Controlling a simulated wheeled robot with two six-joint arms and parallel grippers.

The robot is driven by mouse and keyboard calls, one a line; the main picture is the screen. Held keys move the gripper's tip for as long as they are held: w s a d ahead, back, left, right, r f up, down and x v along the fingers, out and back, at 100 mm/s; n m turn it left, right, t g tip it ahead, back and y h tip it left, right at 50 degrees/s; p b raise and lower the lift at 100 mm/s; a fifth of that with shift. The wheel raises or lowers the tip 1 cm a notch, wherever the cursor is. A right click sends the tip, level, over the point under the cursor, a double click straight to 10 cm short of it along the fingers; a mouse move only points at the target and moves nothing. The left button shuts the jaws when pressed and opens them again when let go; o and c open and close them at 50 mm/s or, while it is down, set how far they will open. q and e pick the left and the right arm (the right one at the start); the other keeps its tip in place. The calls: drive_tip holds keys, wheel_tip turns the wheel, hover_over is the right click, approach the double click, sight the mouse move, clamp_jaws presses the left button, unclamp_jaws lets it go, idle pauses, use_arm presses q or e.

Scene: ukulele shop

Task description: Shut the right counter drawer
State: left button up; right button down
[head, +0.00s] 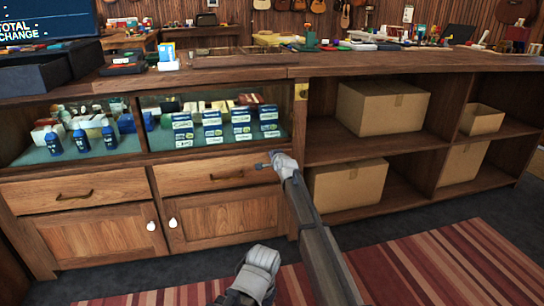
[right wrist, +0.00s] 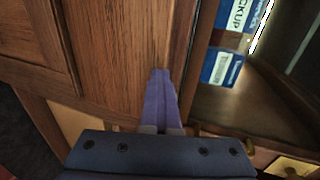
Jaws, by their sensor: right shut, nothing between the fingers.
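My right gripper (head: 262,166) is at the drawer's right end, shut and empty. In the right wrist view its closed fingers (right wrist: 162,80) point at a wooden front (right wrist: 115,40), very near or touching it. My left gripper's fingers do not show.
The left drawer (head: 105,187) sits beside it, with cupboard doors (head: 215,217) below. Open shelves with cardboard boxes (head: 380,108) are on the right. Blue and white packages (head: 212,128) stand in the display case. A striped rug (head: 430,265) lies on the floor.

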drive_tip(key=shift+w+r, duration=0.1)
drive_tip(key=shift+w, duration=0.1)
drive_tip(key=s+f+p+v, duration=0.1)
drive_tip(key=f+p+v, duration=0.15)
drive_tip(key=v, duration=1.15)
drive_tip(key=s+a+f+n+g+p, duration=0.1)
drive_tip(key=s+f+n+g, duration=0.3)
drive_tip(key=s, duration=0.6)
drive_tip(key=s+a+f+n+g+p, duration=0.1)
drive_tip(key=s+f+n+g, duration=0.3)
drive_tip(key=s, duration=0.6)
drive_tip(key=s+d+f+n+g+h, duration=0.1)
drive_tip(key=s+d+n+g+h, duration=0.15)
drive_tip(key=s, duration=0.65)
drive_tip(key=s+d+f+n+g+h+p, duration=0.15)
drive_tip(key=s+n, duration=0.25)
drive_tip(key=s, duration=0.4)
drive_tip(key=s+d+f+n+g+h+b, duration=0.1)
drive_tip(key=s+d+n+g, duration=0.2)
drive_tip(key=s, duration=0.6)
wheel_tip(320, 180, up, 37)
drive_tip(key=n+t+p, duration=0.1)
drive_tip(key=p, duration=3.7)
drive_tip(key=shift+d+r, duration=0.2)
drive_tip(key=shift+d, duration=0.1)
